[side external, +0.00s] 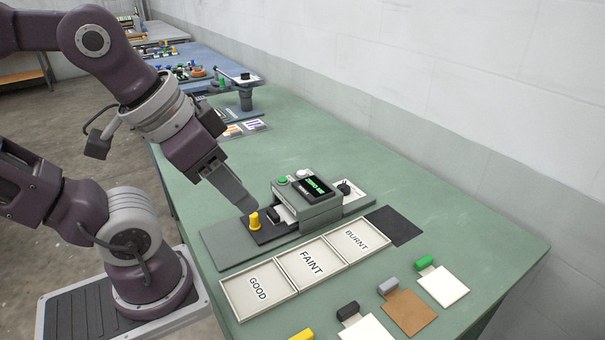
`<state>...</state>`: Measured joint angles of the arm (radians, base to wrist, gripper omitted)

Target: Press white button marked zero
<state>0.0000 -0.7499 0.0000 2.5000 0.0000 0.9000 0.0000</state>
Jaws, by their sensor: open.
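The press (308,202) is a grey box on a dark grey base plate, with a black screen (317,186) showing green text. A white round button (303,173) sits on its top at the back, beside a green button (282,180). Any zero mark on the white button is too small to read. My gripper (247,208) points down to the left of the press, apart from the white button. Its fingers are seen edge-on, and it is open. A yellow-handled piece (254,221) stands just by the fingertips; I cannot tell whether they touch.
Trays labelled GOOD (258,290), FAINT (312,263) and BURNT (356,240) lie in front of the press. Cards with coloured clips, such as a brown card (407,312), lie at the front right. A black dial (345,187) is right of the press. A wall runs behind the green table (480,235).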

